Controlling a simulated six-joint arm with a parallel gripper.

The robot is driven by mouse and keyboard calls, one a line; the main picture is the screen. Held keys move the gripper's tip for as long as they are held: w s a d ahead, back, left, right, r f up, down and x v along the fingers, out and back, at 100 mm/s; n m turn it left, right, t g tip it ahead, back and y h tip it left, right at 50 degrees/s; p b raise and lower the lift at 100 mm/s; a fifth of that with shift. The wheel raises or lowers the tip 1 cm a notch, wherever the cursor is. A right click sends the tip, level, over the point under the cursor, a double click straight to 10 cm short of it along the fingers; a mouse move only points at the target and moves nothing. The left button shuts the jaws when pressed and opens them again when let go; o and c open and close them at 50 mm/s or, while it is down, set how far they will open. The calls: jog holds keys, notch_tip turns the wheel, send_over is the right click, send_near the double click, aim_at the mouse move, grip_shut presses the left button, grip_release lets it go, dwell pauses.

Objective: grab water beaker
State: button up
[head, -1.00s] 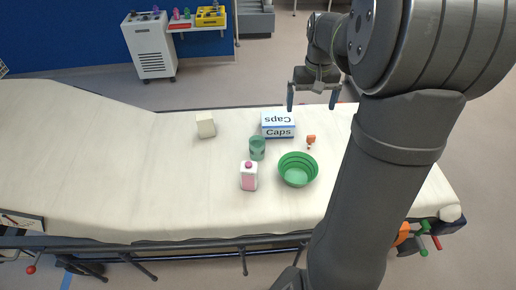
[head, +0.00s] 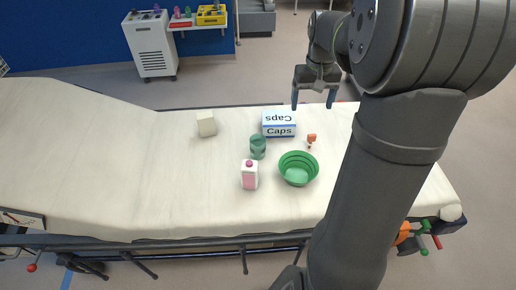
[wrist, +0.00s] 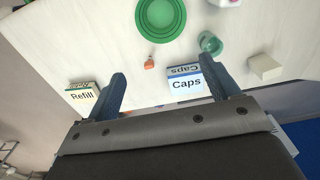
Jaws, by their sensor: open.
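The water beaker (head: 258,147) is a green, cup-like vessel standing on the stretcher's cream mattress (head: 150,185), between the Caps box and the pink-and-white bottle. In the wrist view the beaker (wrist: 211,43) is at the upper right, beyond the Caps box. My gripper (head: 315,106) is open and empty, in the air above the far side of the stretcher, behind and to the right of the beaker. In the wrist view its two blue fingers (wrist: 164,84) are spread apart, with nothing between them but the Caps box farther off.
The Caps box (head: 279,123) stands just behind the beaker. A green bowl (head: 298,169), a pink-and-white bottle (head: 249,174), a small orange item (head: 311,139) and a cream block (head: 206,124) are around it. A Refill box (wrist: 84,97) shows in the wrist view. The mattress's left side is clear.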

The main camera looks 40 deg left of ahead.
notch_tip(320, 180, up, 5)
jog(key=n+t+h, duration=0.5)
jog(key=n, duration=0.8)
send_over(258, 150)
jog(key=s+d, duration=0.2)
jog(key=d, duration=0.2)
notch_tip(258, 150, down, 2)
jog(key=f, duration=0.1)
jog(key=s+a+r+n+t, duration=0.2)
jog(key=s+a+n+t, duration=0.6)
jog(key=s+a+n, duration=0.3)
jog(key=shift+m, duration=0.7)
jog(key=f, duration=2.1)
jog(key=a+f, duration=0.1)
jog(key=f, duration=1)
jog(key=shift+w, duration=0.3)
jog(key=x, duration=1.2)
jog(key=shift+f, duration=0.2)
jog(key=shift+f+x, duration=0.15)
jog(key=shift+x, duration=1.15)
jog(key=shift+f+x, duration=0.1)
jog(key=shift+x, duration=1.2)
jog(key=shift+s, duration=0.15)
jog(key=c, duration=1.1)
jog(key=shift+c, duration=0.2)
